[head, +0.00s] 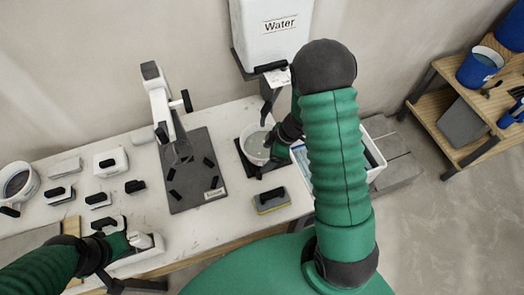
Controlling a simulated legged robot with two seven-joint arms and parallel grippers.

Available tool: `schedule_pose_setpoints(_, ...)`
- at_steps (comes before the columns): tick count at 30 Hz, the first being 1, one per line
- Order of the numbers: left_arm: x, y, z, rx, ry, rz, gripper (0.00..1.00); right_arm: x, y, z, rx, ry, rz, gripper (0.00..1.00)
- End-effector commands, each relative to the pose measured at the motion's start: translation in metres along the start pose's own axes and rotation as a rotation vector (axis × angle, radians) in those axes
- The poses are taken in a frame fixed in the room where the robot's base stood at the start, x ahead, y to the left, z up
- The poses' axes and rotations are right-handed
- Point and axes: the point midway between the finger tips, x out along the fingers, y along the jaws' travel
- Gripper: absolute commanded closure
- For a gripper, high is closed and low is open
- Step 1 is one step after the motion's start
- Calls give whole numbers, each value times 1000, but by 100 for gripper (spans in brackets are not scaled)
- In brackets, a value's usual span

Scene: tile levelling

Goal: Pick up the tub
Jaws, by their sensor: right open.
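A white round tub (254,150) stands on a dark stand below the water dispenser. Greyish contents show inside it. My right arm reaches over from the front. My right gripper (274,146) is open at the tub's right rim and partly covers that side. I cannot tell whether its fingers touch the rim. My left gripper (127,243) is low at the left, beside a white object over a tray at the table's front edge. Its fingers are too small to read.
A water dispenser (268,35) hangs on the wall above the tub. A dark board with a white tool stand (160,100) is left of it. A sponge float (271,201) lies in front. A white bin (377,172) is at the right. Several small tools lie at the left.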

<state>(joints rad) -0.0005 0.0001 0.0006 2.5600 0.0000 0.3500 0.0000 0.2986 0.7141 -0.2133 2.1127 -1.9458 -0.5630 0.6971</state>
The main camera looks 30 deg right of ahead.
Motion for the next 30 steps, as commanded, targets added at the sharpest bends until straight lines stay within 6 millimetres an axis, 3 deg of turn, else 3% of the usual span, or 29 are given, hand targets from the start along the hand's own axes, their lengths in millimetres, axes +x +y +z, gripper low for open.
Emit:
schedule_pose_setpoints(12, 16, 0, 4, -1, 0, 0, 100, 62, -4, 5, 1, 2, 0, 21)
schedule_pose_setpoints(20, 15, 0, 4, -1, 0, 0, 100, 67, -4, 4, -1, 2, 1, 21)
schedule_pose_setpoints(30, 15, 0, 4, -1, 0, 0, 100, 67, -5, 2, -2, 1, 1, 63)
